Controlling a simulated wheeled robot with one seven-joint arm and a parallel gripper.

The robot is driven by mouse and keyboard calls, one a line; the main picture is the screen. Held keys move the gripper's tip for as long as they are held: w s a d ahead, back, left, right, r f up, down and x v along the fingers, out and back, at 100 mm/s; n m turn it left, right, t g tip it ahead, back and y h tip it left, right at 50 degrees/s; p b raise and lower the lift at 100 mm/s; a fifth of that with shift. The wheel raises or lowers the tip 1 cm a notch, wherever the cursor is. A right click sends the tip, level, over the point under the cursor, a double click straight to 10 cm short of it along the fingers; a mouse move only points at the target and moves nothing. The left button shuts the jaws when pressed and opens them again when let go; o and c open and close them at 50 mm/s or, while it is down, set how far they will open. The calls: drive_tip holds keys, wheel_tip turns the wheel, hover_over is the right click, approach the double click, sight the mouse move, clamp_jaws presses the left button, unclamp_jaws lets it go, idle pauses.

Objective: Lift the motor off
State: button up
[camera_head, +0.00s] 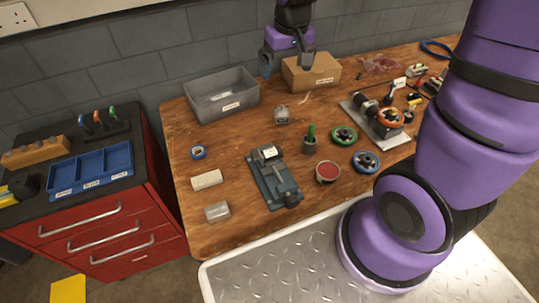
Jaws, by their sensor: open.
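A light metal base plate (396,139) lies on the right part of the wooden table. A dark cylindrical unit (367,107), which looks like the motor, sits on it beside an orange-rimmed wheel (389,117). I cannot be sure which part is the motor. A dark grey-blue fixture (273,182) with a white label stands near the table's front middle. My gripper (287,68) is open at the back of the table, in front of the wall between the grey bin and the cardboard box. It looks empty and is apart from the plate.
A grey bin (222,97) and a cardboard box (311,72) stand at the back. Green (343,135) and blue (366,161) wheels lie left of the plate. A red tool cabinet (108,226) with a blue tray (90,170) stands left. My arm hides the table's right front.

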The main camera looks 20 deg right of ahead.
drive_tip(key=w+a+f+g, duration=0.2)
drive_tip(key=w+f, duration=0.1)
drive_tip(key=f, duration=0.9)
hover_over(270, 150)
drive_tip(key=shift+g, duration=0.3)
drive_tip(key=f, duration=1.2)
drive_tip(key=shift+w+d, duration=0.25)
drive_tip(key=shift+w, duration=0.1)
drive_tip(key=shift+s+a+f, duration=0.1)
drive_tip(key=shift+s+f, duration=0.05)
drive_tip(key=shift+f, duration=0.85)
drive_tip(key=shift+s+a+f, duration=0.1)
drive_tip(key=shift+f, duration=0.95)
drive_tip(key=shift+s+a+f, duration=0.1)
drive_tip(key=shift+s+f, duration=0.05)
drive_tip(key=shift+f, duration=0.85)
drive_tip(key=c, duration=1)
